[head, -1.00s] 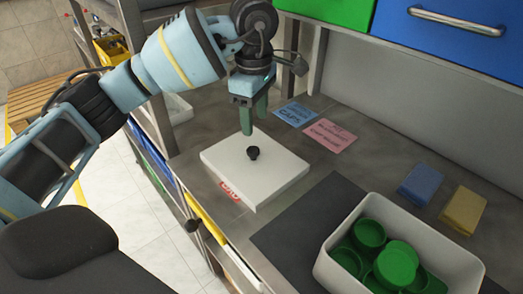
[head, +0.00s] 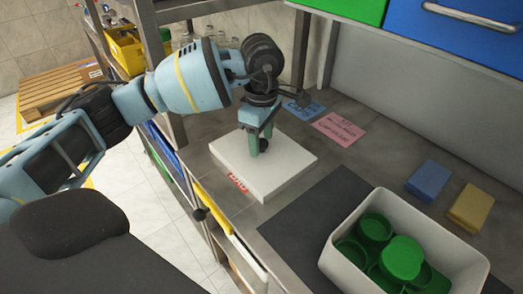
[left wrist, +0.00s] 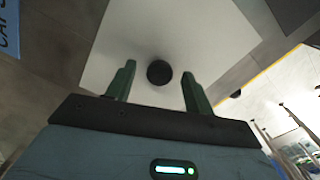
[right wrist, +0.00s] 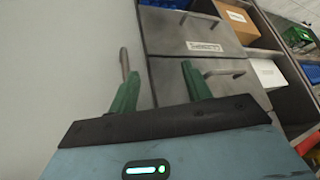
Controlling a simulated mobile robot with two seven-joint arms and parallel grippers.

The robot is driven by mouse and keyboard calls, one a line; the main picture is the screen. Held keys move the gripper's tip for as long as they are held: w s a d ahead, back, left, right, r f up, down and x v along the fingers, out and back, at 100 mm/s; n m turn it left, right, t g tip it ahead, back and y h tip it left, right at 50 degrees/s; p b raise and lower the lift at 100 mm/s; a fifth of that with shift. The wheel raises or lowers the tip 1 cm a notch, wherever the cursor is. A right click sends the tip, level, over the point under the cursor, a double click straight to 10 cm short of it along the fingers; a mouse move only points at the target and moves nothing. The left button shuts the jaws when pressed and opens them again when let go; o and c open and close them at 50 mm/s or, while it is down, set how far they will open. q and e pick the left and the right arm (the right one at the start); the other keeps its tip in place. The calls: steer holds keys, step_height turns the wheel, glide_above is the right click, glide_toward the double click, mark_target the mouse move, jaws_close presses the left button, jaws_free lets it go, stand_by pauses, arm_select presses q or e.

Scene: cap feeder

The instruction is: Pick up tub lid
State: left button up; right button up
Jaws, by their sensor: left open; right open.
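The tub lid (head: 285,172) is a white square slab with a black round knob (head: 264,146), lying on the grey counter. In the left wrist view the lid (left wrist: 205,35) fills the upper middle, and the knob (left wrist: 159,73) shows between the two fingers. My left gripper (head: 257,146) is open over the lid, its green fingers either side of the knob or just above it; the exact height gap is hard to tell. My right gripper (right wrist: 155,60) is open and empty, seen only in the right wrist view, away from the lid.
A white tub (head: 330,256) with several green caps (head: 402,258) stands on a dark mat (head: 312,216) at front right. Blue (head: 428,180) and yellow (head: 470,206) blocks lie behind it. Blue (head: 303,107) and pink (head: 338,129) cards lie behind the lid. A shelf post (head: 158,70) stands left.

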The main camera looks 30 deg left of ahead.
mark_target(262, 141)
arm_select(q)
steer(key=shift+f, duration=0.1)
steer(key=shift+c, duration=0.2)
steer(key=c, duration=1)
steer(key=shift+c, duration=0.2)
steer(key=shift+r, duration=0.65)
step_height(262, 141, up, 2)
steer(key=shift+r, duration=0.15)
steer(key=s+d, duration=0.1)
steer(key=s, duration=0.6)
steer(key=s+d+r+b, duration=0.1)
steer(key=s+d, duration=0.1)
steer(key=s, duration=0.6)
steer(key=shift+s+d+r, duration=0.25)
steer(key=shift+s+d, duration=0.05)
